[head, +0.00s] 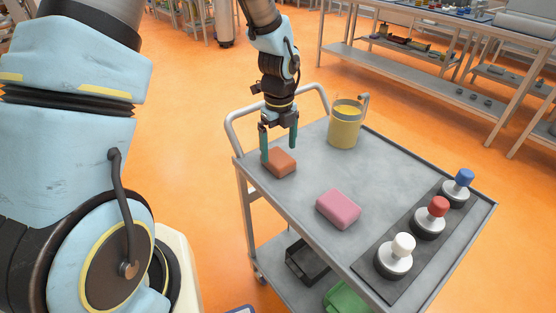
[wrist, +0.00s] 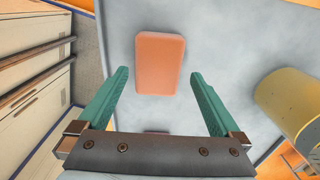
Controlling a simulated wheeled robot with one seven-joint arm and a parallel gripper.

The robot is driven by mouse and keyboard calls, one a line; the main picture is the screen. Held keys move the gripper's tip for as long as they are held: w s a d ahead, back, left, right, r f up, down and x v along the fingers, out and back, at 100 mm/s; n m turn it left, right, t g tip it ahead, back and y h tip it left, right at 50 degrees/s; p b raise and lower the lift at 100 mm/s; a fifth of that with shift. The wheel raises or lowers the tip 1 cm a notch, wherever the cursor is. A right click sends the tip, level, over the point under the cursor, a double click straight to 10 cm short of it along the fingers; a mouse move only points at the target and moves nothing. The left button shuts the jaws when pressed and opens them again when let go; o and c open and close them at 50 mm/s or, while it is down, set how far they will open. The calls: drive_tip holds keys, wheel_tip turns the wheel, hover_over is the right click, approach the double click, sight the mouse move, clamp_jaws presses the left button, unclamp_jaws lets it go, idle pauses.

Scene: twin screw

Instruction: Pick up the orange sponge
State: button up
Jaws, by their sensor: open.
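The orange sponge (head: 280,162) lies flat near the left end of the grey cart top (head: 285,192). My gripper (head: 279,156) is above it with its green fingers pointing down, one finger in front of the sponge's left side. In the wrist view the sponge (wrist: 160,64) shows whole, ahead of my gripper (wrist: 158,82) and between the lines of its two fingers. The fingers are spread wide and hold nothing. I cannot tell how high the fingertips are above the cart top.
A pink sponge (head: 338,208) lies on the cart to the right. A yellow mug-like container (head: 344,127) stands behind, close to the gripper. Three knobs, white (head: 396,257), red (head: 431,217) and blue (head: 457,187), stand on a dark strip along the right. A handrail (head: 241,119) rises at the left end.

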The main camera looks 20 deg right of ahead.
sight(278, 156)
drive_tip(key=shift+a+f+p, duration=0.15)
drive_tip(key=shift+f+p, duration=0.3)
drive_tip(key=shift+f, duration=1.55)
drive_tip(key=shift+c, duration=0.2)
drive_tip(key=c, duration=1.1)
wheel_tip(278, 156, up, 10)
drive_tip(key=shift+r+b, duration=0.1)
drive_tip(key=shift+b, duration=0.8)
drive_tip(key=o, duration=0.7)
drive_tip(key=c, duration=0.6)
